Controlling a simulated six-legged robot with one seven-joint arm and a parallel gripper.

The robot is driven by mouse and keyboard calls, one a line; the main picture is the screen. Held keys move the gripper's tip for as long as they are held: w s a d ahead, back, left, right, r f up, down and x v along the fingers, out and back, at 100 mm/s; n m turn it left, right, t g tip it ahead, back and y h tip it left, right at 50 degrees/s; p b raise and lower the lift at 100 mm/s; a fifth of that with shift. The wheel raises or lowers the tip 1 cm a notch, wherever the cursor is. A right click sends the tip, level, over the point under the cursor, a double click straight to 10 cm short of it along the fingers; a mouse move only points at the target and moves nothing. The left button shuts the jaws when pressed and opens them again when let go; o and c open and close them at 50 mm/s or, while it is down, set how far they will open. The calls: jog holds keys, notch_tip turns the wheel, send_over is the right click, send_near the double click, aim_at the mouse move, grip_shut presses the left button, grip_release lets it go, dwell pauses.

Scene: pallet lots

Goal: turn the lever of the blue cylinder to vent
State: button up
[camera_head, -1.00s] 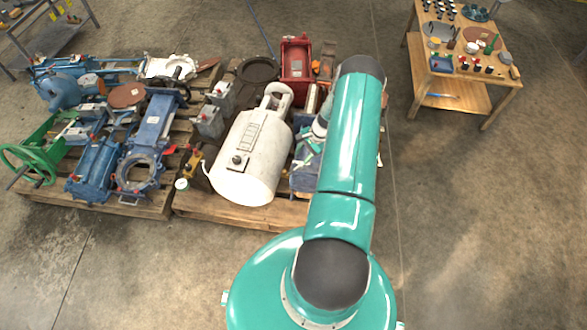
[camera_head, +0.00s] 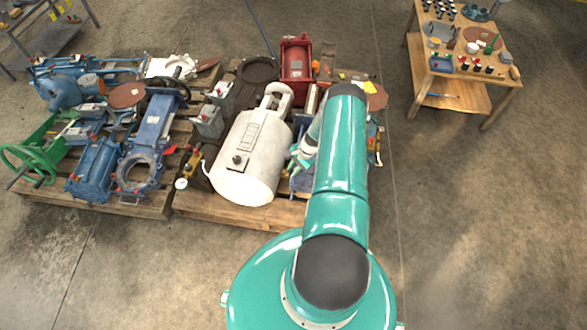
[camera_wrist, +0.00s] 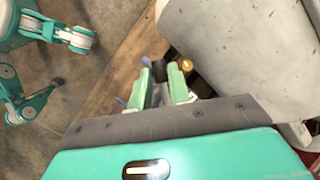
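A blue thing (camera_head: 301,183), likely the blue cylinder, is low beside the white tank in the head view, mostly hidden by my arm. My gripper (camera_head: 302,157) is just above it, right of the tank. In the wrist view my gripper (camera_wrist: 160,66) has its two green fingers apart, with a dark piece (camera_wrist: 159,72) at the gap between them. I cannot tell whether they touch it. A yellow round knob (camera_wrist: 185,65) is just right of the fingertips. Small blue bits show by the left finger. I cannot make out the lever or its setting.
The white tank (camera_head: 252,150) stands close on the left of my gripper. Red machinery (camera_head: 296,60) is behind. A pallet (camera_head: 205,205) carries these things; another at left holds several blue and green valves. A wooden table (camera_head: 470,90) is at right. The floor between is clear.

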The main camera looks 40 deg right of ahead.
grip_shut()
jog(key=shift+s+d+n+g, duration=0.2)
jog(key=shift+s+n+g, duration=0.3)
jog(key=shift+n, duration=0.85)
jog(key=shift+s+d+n+g, duration=0.3)
jog(key=shift+n+g, duration=0.35)
jog(key=shift+n, duration=0.65)
jog(key=shift+s+d+n+g, duration=0.1)
jog(key=shift+s+n+g, duration=0.45)
jog(key=shift+n, duration=0.8)
jog(key=o, duration=0.5)
grip_release()
jog(key=shift+o, duration=0.2)
